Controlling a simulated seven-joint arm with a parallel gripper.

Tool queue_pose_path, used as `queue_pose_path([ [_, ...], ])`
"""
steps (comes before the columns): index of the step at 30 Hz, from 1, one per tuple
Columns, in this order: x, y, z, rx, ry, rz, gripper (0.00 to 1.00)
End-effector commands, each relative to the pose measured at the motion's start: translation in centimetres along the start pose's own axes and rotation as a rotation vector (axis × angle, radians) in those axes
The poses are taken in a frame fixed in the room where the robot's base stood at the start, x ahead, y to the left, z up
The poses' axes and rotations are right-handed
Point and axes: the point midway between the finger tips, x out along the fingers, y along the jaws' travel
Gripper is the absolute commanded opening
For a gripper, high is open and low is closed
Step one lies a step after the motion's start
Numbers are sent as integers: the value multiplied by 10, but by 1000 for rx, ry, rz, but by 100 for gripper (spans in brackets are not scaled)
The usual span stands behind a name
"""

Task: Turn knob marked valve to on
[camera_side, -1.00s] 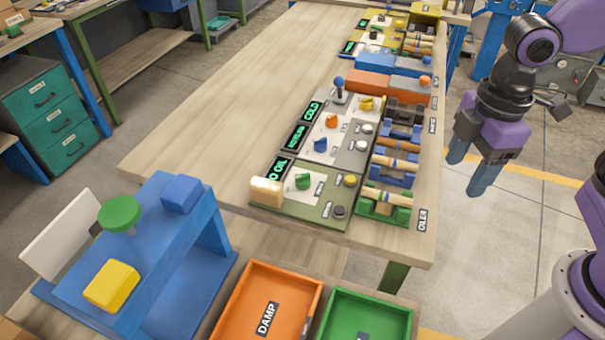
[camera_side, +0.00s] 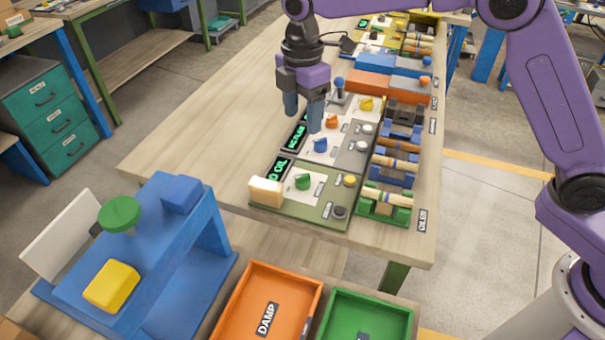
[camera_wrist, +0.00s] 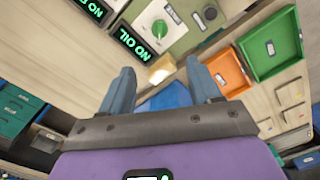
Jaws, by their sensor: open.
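Several knobs sit on the panels along the table: a green knob (camera_side: 303,181) on the nearest olive panel (camera_side: 318,212), a blue knob (camera_side: 320,145), an orange knob (camera_side: 331,122) and a yellow knob (camera_side: 366,104) on the panels behind it. Their labels are too small to read, so I cannot tell which is marked valve. My gripper (camera_side: 303,118) is open and empty, pointing down above the left side of the panels, near the displays. In the wrist view the gripper (camera_wrist: 160,85) shows the green knob (camera_wrist: 159,32) beyond its fingers.
A green-lit display (camera_side: 278,170) reads "NO OIL". A wooden block (camera_side: 266,191) stands at the near panel's corner. A blue lever (camera_side: 338,88) rises behind the panels. Cradles with rods line the right side. The table's left part (camera_side: 200,130) is clear.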

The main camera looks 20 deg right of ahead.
Motion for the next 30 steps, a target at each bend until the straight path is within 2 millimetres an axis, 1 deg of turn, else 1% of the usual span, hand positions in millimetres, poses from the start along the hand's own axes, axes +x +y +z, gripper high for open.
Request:
queue_pose_path([
  [5, 17, 0, 1, 0, -2, -3, 63],
  [24, 134, 0, 0, 1, -1, -3, 63],
  [30, 161, 0, 0, 1, -1, -1, 63],
])
